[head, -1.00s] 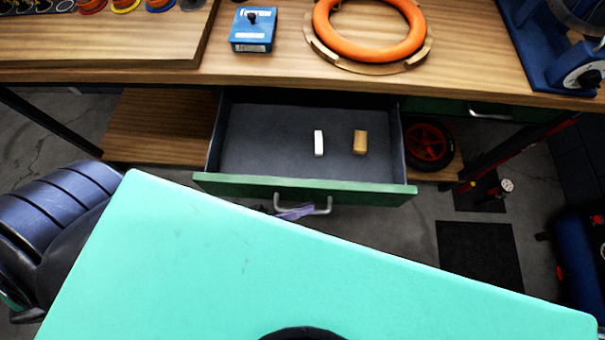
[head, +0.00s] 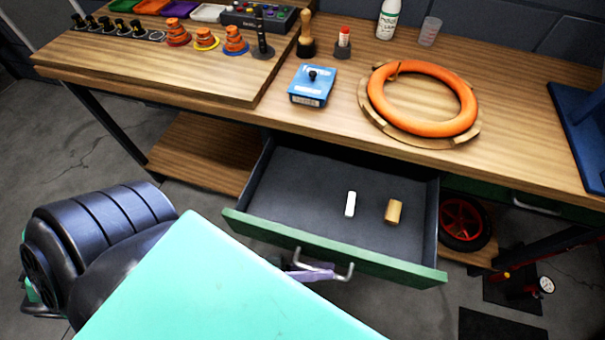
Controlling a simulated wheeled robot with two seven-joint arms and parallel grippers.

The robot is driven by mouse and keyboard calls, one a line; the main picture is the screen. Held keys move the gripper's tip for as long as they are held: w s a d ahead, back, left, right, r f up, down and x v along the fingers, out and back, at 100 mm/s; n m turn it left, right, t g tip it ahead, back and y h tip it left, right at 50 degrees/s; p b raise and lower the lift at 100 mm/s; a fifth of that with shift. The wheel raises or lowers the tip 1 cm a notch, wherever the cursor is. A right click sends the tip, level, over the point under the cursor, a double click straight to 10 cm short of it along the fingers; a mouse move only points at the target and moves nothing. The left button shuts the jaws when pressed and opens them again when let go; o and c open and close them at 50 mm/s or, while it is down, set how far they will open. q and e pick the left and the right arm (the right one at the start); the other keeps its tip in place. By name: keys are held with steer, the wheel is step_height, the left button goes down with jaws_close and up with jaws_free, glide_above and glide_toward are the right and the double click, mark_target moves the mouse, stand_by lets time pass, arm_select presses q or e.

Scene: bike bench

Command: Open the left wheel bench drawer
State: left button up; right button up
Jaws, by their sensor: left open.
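The left wheel bench drawer (head: 330,249) is pulled out from under the bench, with its grey inside showing. A white block (head: 350,204) and a tan block (head: 394,211) lie in it. The drawer's metal handle (head: 325,266) is on its green front. My left gripper (head: 306,274) shows only as a small purplish-grey piece at the handle. It is open, and most of it is hidden behind the turquoise top of my body. I cannot tell whether it touches the handle. My right gripper is not in view.
The wooden bench (head: 330,128) bears an orange ring (head: 470,105) on a wooden stand and a blue box (head: 312,86). A second drawer handle (head: 536,205) is at the right. A red-rimmed wheel (head: 464,222) sits below.

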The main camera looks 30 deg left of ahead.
arm_select(q)
steer(key=b+v, duration=0.2)
steer(key=v, duration=1.2)
steer(key=shift+s+a+b, duration=0.15)
steer(key=shift+a+b, duration=0.2)
